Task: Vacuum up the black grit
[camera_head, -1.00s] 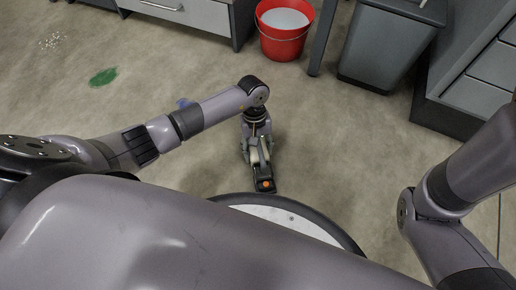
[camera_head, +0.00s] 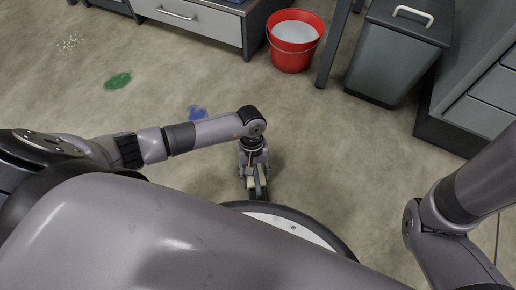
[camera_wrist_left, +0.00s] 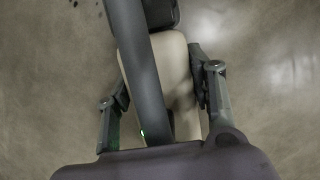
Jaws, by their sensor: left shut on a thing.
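My left gripper (camera_head: 253,180) points down near my base in the head view. It is shut on a beige and dark hand-held vacuum (camera_wrist_left: 178,85), which fills the middle of the left wrist view between the fingers. In the head view only a small part of the vacuum shows below the gripper. A few black specks, seemingly the black grit (camera_wrist_left: 100,8), lie on the floor at the top left edge of the left wrist view. They are apart from the vacuum's visible body. I cannot make out black grit in the head view. My right gripper is out of view.
A blue patch (camera_head: 196,112), a green patch (camera_head: 118,81) and pale bits (camera_head: 69,43) lie on the floor at left. A red bucket (camera_head: 291,56) stands by a drawer cabinet (camera_head: 200,30). A grey bin (camera_head: 393,60) stands at right. The middle floor is clear.

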